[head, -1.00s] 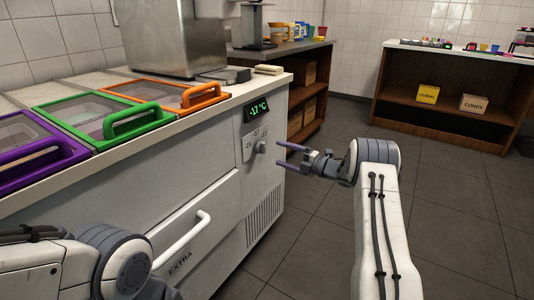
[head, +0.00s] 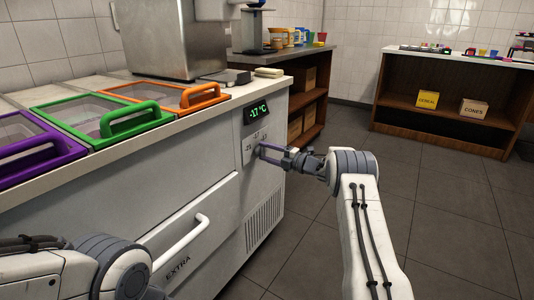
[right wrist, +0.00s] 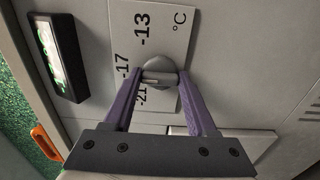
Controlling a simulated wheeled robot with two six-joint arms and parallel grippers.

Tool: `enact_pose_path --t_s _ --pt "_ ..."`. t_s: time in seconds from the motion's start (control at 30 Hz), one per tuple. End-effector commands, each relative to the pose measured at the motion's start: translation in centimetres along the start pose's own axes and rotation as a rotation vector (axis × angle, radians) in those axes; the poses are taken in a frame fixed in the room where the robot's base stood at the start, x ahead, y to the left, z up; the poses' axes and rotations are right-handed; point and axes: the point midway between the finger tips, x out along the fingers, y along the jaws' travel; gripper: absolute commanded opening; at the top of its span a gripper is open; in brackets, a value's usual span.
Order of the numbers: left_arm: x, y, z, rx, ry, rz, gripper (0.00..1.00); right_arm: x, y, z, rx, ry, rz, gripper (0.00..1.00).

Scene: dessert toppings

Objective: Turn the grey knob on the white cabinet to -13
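The grey knob (right wrist: 160,75) sits on a light scale plate on the front of the white cabinet (head: 213,171). In the right wrist view the plate (right wrist: 168,20) reads -13, -17 and -21, and the knob's bar lies towards -17. The display (head: 257,111) above reads -17 °C. My right gripper (head: 262,152) is at the knob, its purple fingers on both sides of the bar and apparently closed on it. In the right wrist view the fingertips (right wrist: 160,72) meet the bar's ends. My left arm shows at lower left, but its gripper is out of view.
Purple, green (head: 96,118) and orange (head: 170,96) framed lids lie on the cabinet top. A white drawer handle (head: 182,241) juts out below. A wooden shelf (head: 316,88) stands behind the cabinet. The tiled floor to the right is clear.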

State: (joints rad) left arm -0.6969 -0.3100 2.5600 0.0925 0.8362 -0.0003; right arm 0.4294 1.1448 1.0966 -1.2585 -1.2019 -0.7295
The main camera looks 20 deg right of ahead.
Motion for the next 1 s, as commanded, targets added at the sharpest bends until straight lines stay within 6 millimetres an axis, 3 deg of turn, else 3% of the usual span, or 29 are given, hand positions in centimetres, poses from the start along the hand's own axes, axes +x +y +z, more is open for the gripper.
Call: enact_pose_path --t_s 0.47,1.0 --pt "-1.4 0.1 -0.1 0.000 0.000 0.000 0.50 -0.1 0.2 0.0 0.114 -0.001 -0.002 0.02" --pt "-5.2 0.4 -0.3 0.000 0.000 0.000 0.50 -0.1 0.2 0.1 0.595 -0.003 -0.001 0.02"
